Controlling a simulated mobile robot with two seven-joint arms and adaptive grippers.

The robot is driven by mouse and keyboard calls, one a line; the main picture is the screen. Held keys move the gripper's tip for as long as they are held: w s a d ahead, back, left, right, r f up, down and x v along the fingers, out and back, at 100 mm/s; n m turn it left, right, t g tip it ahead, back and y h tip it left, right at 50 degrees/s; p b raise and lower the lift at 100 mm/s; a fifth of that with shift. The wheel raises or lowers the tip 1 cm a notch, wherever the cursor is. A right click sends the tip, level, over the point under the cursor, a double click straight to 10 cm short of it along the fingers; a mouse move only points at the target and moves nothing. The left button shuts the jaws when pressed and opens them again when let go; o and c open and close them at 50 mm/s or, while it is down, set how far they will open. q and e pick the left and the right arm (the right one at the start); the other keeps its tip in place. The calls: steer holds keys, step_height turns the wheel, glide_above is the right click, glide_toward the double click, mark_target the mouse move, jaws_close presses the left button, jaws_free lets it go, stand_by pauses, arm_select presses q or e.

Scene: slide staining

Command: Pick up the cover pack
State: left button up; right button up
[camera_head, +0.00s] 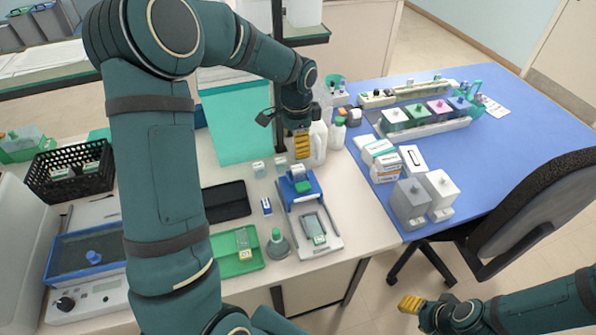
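I cannot tell for sure which thing is the cover pack. Candidates are small pale packs on the white bench: one at the left (258,169), one beside it (281,164), and a blue and white one (266,206) farther forward. My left gripper (302,150) reaches over the bench from above, its yellow fingers pointing down just behind the blue device (300,188) and left of a white jug (318,143). My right gripper (408,304) is out over the floor at the lower right, away from the bench. The finger gap of either gripper is not clear.
A green tray (226,266), a dark tray (222,204) and a green-capped bottle (278,244) surround the device. A chair (535,205) stands at right.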

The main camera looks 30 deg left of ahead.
mark_target(298, 168)
arm_select(q)
step_height(298, 168, down, 5)
steer(key=shift+w+a+f, duration=0.1)
steer(key=shift+d+f, duration=0.2)
steer(key=shift+f, duration=2.4)
jaws_close()
